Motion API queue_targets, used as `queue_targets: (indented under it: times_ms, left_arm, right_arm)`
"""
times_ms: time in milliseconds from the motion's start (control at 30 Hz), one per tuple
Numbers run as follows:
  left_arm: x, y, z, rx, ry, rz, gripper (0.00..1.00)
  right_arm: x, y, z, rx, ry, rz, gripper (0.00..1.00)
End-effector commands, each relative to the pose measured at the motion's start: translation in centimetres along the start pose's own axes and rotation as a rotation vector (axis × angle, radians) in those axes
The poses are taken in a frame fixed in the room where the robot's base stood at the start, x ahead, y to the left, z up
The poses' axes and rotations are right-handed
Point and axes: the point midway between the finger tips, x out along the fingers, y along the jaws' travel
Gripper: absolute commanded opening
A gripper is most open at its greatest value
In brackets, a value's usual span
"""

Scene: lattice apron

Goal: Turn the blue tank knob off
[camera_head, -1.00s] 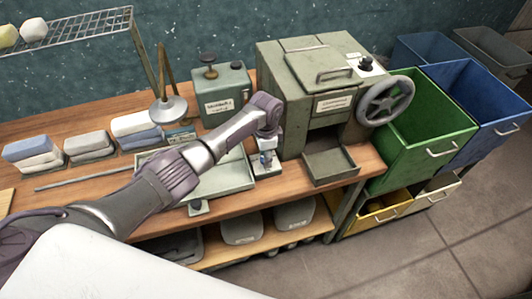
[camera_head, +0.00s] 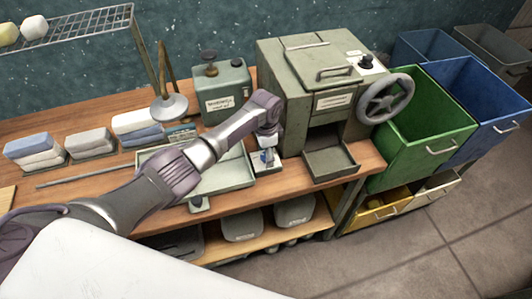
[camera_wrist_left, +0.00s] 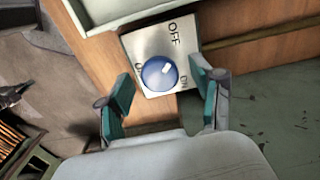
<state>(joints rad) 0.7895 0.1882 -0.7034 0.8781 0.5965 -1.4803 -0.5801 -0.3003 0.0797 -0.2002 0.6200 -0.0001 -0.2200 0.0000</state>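The blue tank knob (camera_wrist_left: 159,73) sits on a metal plate (camera_wrist_left: 150,42) at the edge of the wooden bench. The plate reads OFF at the top and ON at the right; a mark at the left is partly hidden. The knob's white mark points to the upper right, between OFF and ON. My left gripper (camera_wrist_left: 162,82) is open, one finger on each side of the knob, with gaps visible. In the head view my left gripper (camera_head: 266,150) is over the plate at the bench front and largely covers the knob. My right gripper is not in view.
A shallow green tray (camera_head: 225,178) lies left of the plate. A green press (camera_head: 315,85) with a handwheel (camera_head: 386,98) stands to the right, its open tray (camera_head: 330,163) at the front. A green tank (camera_head: 222,95) stands behind. Green (camera_head: 425,130) and blue bins stand further right.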

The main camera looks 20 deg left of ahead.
Motion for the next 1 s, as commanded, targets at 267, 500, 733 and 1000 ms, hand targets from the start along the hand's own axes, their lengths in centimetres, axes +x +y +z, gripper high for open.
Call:
queue_targets:
  times_ms: [267, 500, 733, 1000]
  left_arm:
    - [-0.5, -0.1, -0.1, 0.001, 0.002, -0.001, 0.66]
    - [-4.7, -0.1, -0.1, 0.002, 0.004, -0.003, 0.66]
    - [-9.4, -0.1, 0.0, 0.002, 0.002, -0.003, 0.66]
    - [-11.9, -0.1, 0.0, -0.001, 0.001, 0.0, 0.66]
  right_arm:
    - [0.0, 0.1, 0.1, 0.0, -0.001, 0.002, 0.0]
    - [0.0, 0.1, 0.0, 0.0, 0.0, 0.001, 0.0]
    - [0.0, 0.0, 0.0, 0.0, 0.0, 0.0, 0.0]
    - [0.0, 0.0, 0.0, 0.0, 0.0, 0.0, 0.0]
